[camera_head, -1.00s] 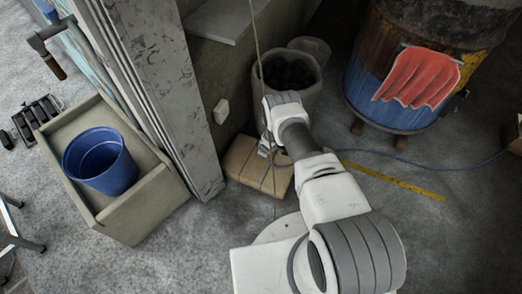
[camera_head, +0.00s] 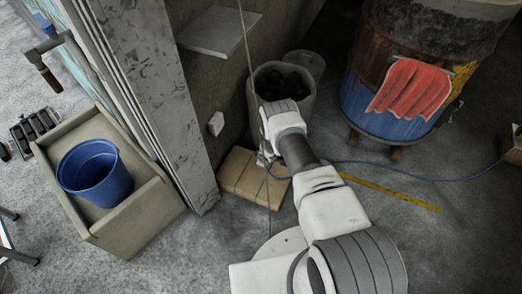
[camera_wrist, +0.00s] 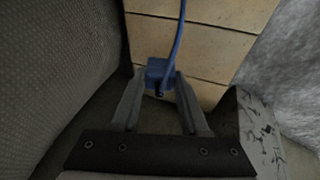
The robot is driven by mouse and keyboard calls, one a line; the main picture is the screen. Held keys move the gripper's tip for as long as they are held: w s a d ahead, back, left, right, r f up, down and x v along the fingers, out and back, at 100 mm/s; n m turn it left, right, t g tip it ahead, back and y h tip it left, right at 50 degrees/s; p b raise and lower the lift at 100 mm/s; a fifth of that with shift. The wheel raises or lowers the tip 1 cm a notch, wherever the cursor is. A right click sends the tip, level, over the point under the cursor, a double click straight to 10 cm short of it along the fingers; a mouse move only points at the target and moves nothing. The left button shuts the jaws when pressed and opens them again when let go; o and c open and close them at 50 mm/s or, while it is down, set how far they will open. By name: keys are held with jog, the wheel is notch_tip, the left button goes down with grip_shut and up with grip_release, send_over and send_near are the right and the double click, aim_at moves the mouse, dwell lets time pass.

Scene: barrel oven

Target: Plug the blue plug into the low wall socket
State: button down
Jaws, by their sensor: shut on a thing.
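My gripper (camera_wrist: 160,82) is shut on the blue plug (camera_wrist: 159,71) in the wrist view, with the plug between its two fingertips. A blue cord runs up from the plug in that view. In the head view my gripper (camera_head: 264,158) is low by the wall, over the wooden boards, and the plug cannot be made out there. The white wall socket (camera_head: 216,124) sits low on the dark wall, left of my gripper and apart from it. The socket is not clearly seen in the wrist view.
Pale wooden boards (camera_head: 244,184) lie below my gripper. A bin of dark lumps (camera_head: 256,95) stands behind it, and a grey post (camera_head: 160,100) stands to the left. A barrel oven (camera_head: 357,105) with a red cloth (camera_head: 412,88) is at right. The blue cord (camera_head: 400,174) crosses the floor.

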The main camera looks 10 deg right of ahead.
jog(key=w+r+m+h, duration=0.25)
jog(key=r+m, duration=0.25)
jog(key=r, duration=2.4)
jog(key=s+d+r+m+h, duration=0.1)
jog(key=s+r+m, duration=0.2)
jog(key=s+r, duration=0.5)
jog(key=s+r+m+g+h, duration=0.1)
jog(key=s+r+m, duration=0.2)
jog(key=s+r, duration=0.4)
notch_tip(320, 180, up, 9)
jog(key=shift+s+d+r+m+g, duration=0.1)
jog(key=shift+s+d+m+g, duration=0.2)
jog(key=shift+s+d, duration=0.05)
jog(key=shift+d, duration=0.2)
